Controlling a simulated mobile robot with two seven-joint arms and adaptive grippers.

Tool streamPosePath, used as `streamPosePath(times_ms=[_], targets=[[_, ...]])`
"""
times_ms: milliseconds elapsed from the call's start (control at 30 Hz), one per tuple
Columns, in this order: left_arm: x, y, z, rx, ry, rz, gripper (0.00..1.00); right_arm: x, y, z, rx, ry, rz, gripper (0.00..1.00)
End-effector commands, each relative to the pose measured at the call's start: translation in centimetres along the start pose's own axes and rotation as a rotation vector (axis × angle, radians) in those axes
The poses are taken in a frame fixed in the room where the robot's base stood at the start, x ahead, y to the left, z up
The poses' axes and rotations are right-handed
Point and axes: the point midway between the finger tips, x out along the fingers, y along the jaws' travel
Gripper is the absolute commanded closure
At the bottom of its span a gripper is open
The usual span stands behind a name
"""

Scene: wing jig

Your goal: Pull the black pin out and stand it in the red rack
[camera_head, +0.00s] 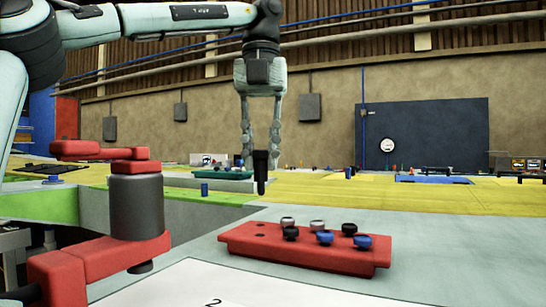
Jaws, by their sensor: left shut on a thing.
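My left gripper (261,146) comes down from the upper left in the head view, fingers pointing down. It is shut on the black pin (261,172), which hangs upright below the fingertips, clear of any surface. The red rack (308,253) lies on the grey table to the lower right of the pin. Several pins stand in it, with grey, black and blue heads. Two empty holes show at the rack's left part. My right gripper is not in view.
A red clamp with a dark cylinder (136,205) stands at the left front. A white sheet (230,288) marked 2 lies in front of the rack. A small blue pin (204,189) stands behind. A yellow surface (420,198) extends beyond the grey table (480,240), which is clear at right.

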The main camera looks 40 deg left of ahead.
Motion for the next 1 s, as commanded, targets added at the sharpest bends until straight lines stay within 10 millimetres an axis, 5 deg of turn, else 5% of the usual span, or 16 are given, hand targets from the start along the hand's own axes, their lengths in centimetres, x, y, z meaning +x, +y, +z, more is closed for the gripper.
streamPosePath(times_ms=[700,1000], targets=[[5.5,0.3,0.3,-0.03,0.0,0.001,1.0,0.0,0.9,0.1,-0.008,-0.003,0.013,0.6],[6.4,0.3,0.3,-0.031,-0.001,0.001,1.0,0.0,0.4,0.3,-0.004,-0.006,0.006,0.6]])
